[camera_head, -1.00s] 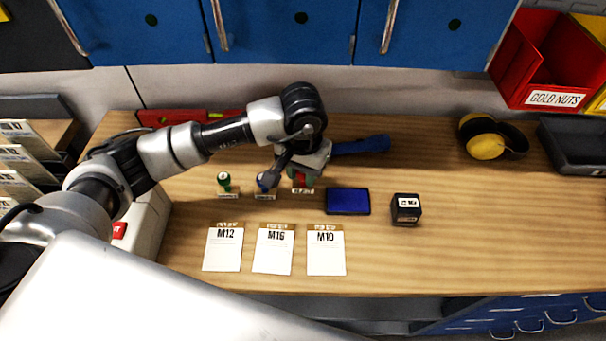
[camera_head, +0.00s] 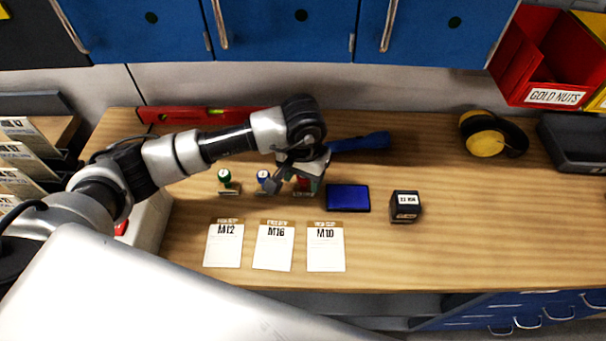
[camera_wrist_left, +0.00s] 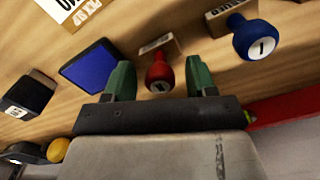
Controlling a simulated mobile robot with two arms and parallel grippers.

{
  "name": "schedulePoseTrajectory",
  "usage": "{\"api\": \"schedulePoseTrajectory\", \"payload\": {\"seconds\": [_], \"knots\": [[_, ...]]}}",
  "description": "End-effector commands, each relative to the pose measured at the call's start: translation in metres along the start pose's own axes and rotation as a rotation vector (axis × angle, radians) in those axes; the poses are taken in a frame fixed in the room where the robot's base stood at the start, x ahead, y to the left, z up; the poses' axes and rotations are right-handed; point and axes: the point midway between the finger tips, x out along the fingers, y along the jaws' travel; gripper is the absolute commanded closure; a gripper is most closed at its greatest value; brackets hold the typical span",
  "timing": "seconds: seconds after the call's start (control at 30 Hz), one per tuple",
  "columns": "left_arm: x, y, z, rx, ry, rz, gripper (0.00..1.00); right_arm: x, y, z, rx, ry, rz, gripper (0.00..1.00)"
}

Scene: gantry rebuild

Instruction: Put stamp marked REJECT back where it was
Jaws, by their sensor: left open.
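A red-handled stamp (camera_wrist_left: 160,76) stands between the green fingers of my left gripper (camera_wrist_left: 160,84) in the left wrist view. The fingers are open, one on each side, with gaps to the handle. In the head view my left gripper (camera_head: 306,178) largely hides this stamp. A blue-handled stamp (camera_head: 263,177) and a green-handled stamp (camera_head: 225,178) stand to its left in a row. The blue one also shows in the left wrist view (camera_wrist_left: 258,40). I cannot read REJECT on any stamp. My right gripper is not in view.
A blue ink pad (camera_head: 348,198) and a black block (camera_head: 405,206) lie right of the stamps. Cards M12 (camera_head: 223,249), M16 (camera_head: 273,250) and M10 (camera_head: 326,251) lie in front. A red level (camera_head: 205,116) and a blue flashlight (camera_head: 365,142) are behind.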

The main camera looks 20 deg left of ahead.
Motion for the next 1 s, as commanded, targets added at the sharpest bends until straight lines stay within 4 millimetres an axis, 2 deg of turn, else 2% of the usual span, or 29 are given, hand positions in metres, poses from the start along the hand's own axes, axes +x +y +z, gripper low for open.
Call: {"api": "schedulePoseTrajectory", "payload": {"seconds": [0.17,0.23,0.6,0.7,0.83,1.0], "knots": [[-0.005,0.0,0.0,0.0,0.0,0.0,0.44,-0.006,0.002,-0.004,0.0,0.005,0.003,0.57],[-0.012,0.0,-0.001,0.001,0.005,0.002,0.44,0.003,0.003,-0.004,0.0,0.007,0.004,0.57],[-0.09,0.0,-0.001,0.001,0.006,0.0,0.44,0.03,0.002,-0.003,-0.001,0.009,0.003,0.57],[-0.105,0.0,-0.001,0.001,0.005,0.001,0.44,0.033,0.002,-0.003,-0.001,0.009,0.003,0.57],[-0.118,0.0,0.0,0.0,0.001,0.001,0.44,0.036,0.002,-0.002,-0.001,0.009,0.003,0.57],[-0.123,0.0,0.0,0.0,0.0,0.0,0.44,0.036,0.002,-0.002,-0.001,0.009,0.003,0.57]]}}
